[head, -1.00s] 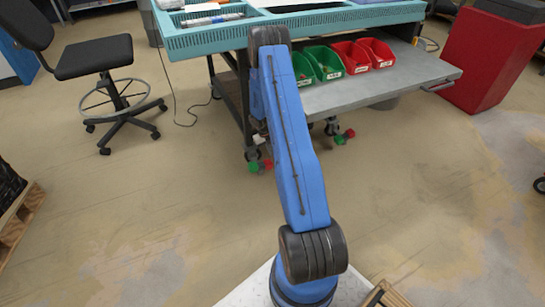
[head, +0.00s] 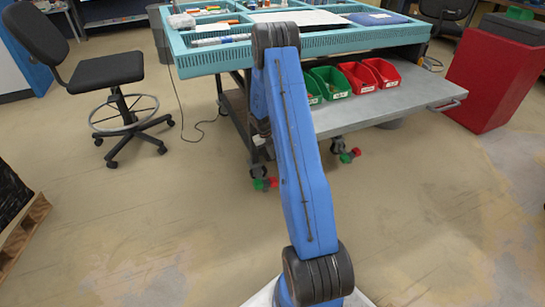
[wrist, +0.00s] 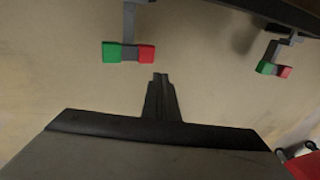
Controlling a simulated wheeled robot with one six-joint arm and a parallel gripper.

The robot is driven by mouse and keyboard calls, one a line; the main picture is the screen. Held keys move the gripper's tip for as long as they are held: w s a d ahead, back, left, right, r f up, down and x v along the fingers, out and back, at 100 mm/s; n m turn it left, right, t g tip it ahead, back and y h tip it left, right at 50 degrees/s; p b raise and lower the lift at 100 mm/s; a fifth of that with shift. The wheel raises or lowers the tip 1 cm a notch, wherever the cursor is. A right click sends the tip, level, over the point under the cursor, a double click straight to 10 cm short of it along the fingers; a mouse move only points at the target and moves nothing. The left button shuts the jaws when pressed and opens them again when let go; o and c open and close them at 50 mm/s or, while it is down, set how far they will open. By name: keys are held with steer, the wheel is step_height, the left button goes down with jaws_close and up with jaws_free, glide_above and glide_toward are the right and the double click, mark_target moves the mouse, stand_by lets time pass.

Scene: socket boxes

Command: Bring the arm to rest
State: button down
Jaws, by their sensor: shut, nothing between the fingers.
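My gripper (wrist: 160,80) shows in the wrist view as a dark, narrow pair of fingers pressed together, with nothing between them. It is above bare floor, close to the red and green caster pedals of the workbench. In the head view my blue arm rises from the bottom centre toward the workbench (head: 200,63). The gripper itself is hidden behind the arm in that view.
The workbench has a teal tray top and a grey lower shelf (head: 390,112) with green bins (head: 330,83) and red bins (head: 370,76). A black chair (head: 105,70) stands left, a red box (head: 497,75) right. A pallet (head: 22,235) lies at far left. Open floor lies between.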

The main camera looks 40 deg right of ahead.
stand_by(0.4)
steer(key=s+a+r+m+t, duration=0.1)
steer(key=s+a+r+m, duration=0.2)
steer(key=a+r+m, duration=0.55)
steer(key=s+a+r+m+t, duration=0.15)
steer(key=s+a+r, duration=0.3)
steer(key=r, duration=0.95)
steer(key=s+a+r+m, duration=0.3)
steer(key=a+r+m, duration=0.3)
steer(key=r, duration=0.5)
steer(key=s+a+r+m+t, duration=0.2)
steer(key=s+a+r+m, duration=0.65)
steer(key=s+a, duration=0.45)
steer(key=s+a+m+y, duration=0.1)
steer(key=s+a+m, duration=0.2)
steer(key=s, duration=0.5)
steer(key=s+a+r+m+t+y, duration=0.1)
steer(key=s+a+m, duration=0.2)
steer(key=s, duration=0.6)
steer(key=shift+r+m, duration=0.25)
steer(key=shift+m, duration=0.9)
steer(key=shift+d, duration=0.1)
